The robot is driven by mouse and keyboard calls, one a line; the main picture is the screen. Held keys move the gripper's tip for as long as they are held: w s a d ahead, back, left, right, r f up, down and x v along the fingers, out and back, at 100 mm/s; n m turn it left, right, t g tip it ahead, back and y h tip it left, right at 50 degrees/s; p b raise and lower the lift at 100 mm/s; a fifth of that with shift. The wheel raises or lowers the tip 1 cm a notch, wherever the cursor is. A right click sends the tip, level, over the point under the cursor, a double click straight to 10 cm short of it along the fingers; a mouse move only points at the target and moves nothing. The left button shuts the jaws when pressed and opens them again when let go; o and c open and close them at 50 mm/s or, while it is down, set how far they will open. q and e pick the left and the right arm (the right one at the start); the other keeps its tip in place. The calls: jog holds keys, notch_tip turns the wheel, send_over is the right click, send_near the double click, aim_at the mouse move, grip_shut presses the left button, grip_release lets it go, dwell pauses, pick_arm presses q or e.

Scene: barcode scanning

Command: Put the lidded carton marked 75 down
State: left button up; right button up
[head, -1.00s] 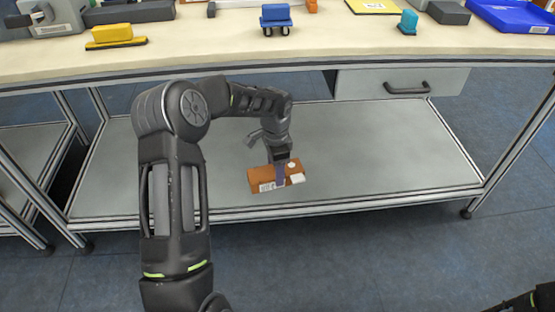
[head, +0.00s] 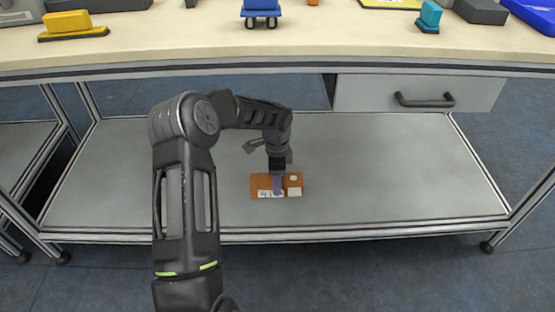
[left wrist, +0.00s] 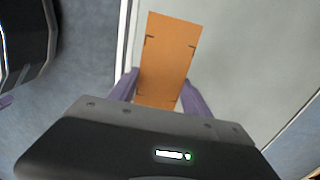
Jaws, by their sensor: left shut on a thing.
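A small orange-brown carton (head: 262,184) with white labels is in my left gripper (head: 277,186), over the front part of the grey lower shelf (head: 380,190). The mark on its label is too small to read surely. In the left wrist view the carton (left wrist: 170,58) shows a plain brown face between the two purple fingers of my left gripper (left wrist: 160,92), one on each side. The fingers are shut on it. I cannot tell whether the carton touches the shelf. My right gripper is not in view.
The shelf is bare to the left and right of the carton. The worktop (head: 180,42) is above it, with a drawer (head: 420,93) below at the right. On top are a yellow block (head: 68,21), a blue wheeled cart (head: 262,10) and a cyan thing (head: 430,16).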

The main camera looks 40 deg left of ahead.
pick_arm(q)
notch_tip(320, 180, down, 5)
jog(key=shift+r+b, duration=0.1)
jog(key=shift+b, duration=1)
jog(key=shift+f+b, duration=1.1)
jog(key=shift+f, duration=1.5)
jog(key=shift+f, duration=0.1)
jog(key=o, duration=1.3)
jog(key=shift+o, duration=0.2)
